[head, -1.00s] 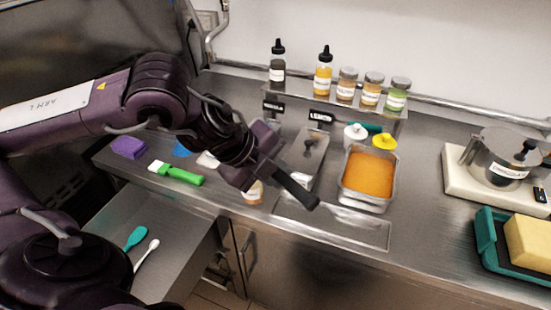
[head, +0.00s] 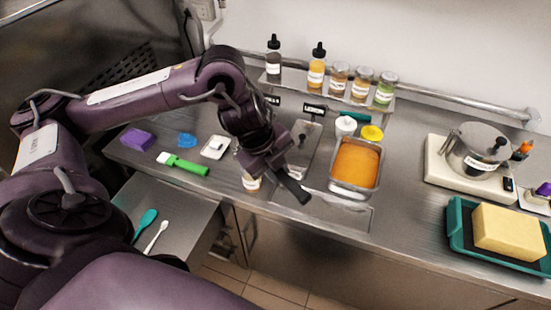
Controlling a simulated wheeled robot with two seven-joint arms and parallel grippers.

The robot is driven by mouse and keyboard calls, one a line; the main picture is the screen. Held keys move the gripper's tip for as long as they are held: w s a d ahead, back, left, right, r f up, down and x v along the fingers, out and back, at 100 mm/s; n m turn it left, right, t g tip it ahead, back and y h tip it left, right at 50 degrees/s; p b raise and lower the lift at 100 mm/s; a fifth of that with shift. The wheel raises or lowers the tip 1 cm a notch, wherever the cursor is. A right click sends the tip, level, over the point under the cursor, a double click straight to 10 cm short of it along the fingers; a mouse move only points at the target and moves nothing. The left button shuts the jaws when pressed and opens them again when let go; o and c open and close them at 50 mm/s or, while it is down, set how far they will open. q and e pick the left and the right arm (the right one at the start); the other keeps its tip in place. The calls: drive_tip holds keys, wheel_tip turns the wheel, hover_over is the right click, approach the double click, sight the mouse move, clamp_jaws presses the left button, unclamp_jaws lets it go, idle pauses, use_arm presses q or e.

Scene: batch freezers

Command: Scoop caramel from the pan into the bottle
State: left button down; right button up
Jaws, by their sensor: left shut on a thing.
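The metal pan (head: 352,190) of orange caramel stands on the counter, right of center. My left gripper (head: 296,190) hangs over the counter left of the pan, its dark fingers pointing down and right. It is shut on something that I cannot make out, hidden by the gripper. A white-capped bottle (head: 345,126) and a yellow-capped bottle (head: 372,133) stand behind the pan. I cannot tell which one is the task's bottle. My right gripper is not in view.
Several bottles and jars line the back shelf (head: 300,91). A narrow metal tray (head: 303,150) lies behind my gripper. A green brush (head: 183,164) and purple sponge (head: 137,139) lie left.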

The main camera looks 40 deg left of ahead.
use_arm(q)
drive_tip(key=shift+w+d+r+g+y+p, duration=0.15)
drive_tip(key=shift+w+r+g+p, duration=0.3)
drive_tip(key=shift+p, duration=1.3)
drive_tip(key=shift+r+g+y+p, duration=0.15)
drive_tip(key=shift+g+p, duration=0.5)
drive_tip(key=shift+p, duration=1.1)
drive_tip(key=shift+w+d+f+b, duration=0.1)
drive_tip(key=shift+f+b, duration=0.35)
drive_tip(key=shift+g, duration=0.3)
drive_tip(key=shift+w+r, duration=0.15)
drive_tip(key=shift+s+r, duration=0.2)
drive_tip(key=shift+r, duration=0.95)
